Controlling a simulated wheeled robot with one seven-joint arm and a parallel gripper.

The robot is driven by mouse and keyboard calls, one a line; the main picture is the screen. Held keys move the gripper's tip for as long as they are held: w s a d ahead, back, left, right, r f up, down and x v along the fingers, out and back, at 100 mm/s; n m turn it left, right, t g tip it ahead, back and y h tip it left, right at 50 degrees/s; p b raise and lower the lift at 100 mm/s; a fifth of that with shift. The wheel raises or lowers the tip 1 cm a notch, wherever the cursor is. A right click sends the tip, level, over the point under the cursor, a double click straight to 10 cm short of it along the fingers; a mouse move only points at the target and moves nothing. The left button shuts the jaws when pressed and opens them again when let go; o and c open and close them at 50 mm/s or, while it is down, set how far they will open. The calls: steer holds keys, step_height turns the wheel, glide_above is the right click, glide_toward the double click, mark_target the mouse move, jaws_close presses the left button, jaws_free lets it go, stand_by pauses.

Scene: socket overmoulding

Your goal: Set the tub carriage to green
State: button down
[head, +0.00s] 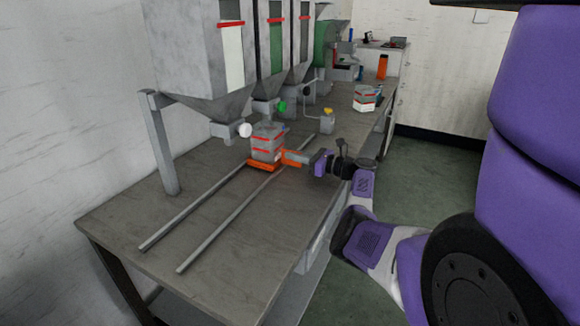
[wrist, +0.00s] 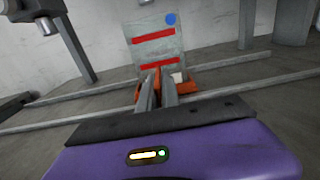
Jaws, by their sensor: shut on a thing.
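The orange tub carriage (head: 262,167) sits on two rails and carries a grey tub (head: 266,141) with red bands. In the wrist view the tub (wrist: 158,52) stands upright and shows a blue dot near its top. My gripper (head: 291,157) reaches in from the right and is shut on the carriage at its near side; the wrist view shows the fingers (wrist: 157,88) close together there. The green knob (head: 282,106) is on the second hopper, above and slightly right of the tub. The white knob (head: 245,130) is on the nearest hopper, left of the tub. Exact spout alignment is unclear.
The rails (head: 208,240) run clear toward the near end of the bench (head: 120,215). A hopper leg (head: 162,145) stands left of the rails. A yellow-topped grey block (head: 327,121) and a banded container (head: 366,98) stand farther back.

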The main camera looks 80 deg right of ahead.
steer(key=shift+d, duration=0.15)
steer(key=c, duration=1.6)
jaws_free()
steer(key=shift+o, duration=0.2)
steer(key=shift+p+v, duration=0.45)
steer(key=shift+v, duration=3.45)
steer(key=shift+r, duration=0.1)
